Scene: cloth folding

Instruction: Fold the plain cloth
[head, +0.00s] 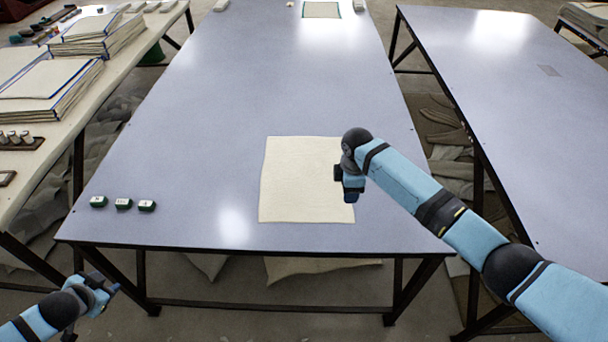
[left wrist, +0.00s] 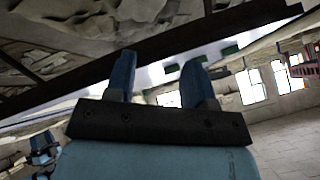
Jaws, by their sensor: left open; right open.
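The plain cream cloth (head: 300,180) lies flat and spread out near the front edge of the blue-grey table (head: 200,130). My right gripper (head: 350,194) is over the cloth's right edge, and the arm hides part of that edge. Whether it touches the cloth I cannot tell. My left gripper (head: 112,290) is low, off the table's front left corner and away from the cloth. Its two blue fingers show apart and empty in the left wrist view (left wrist: 158,75).
Three small green-and-white blocks (head: 123,204) stand on the table left of the cloth. Stacked cloths (head: 95,35) are on the left table. Another table (head: 520,100) stands to the right. The middle of the table is clear.

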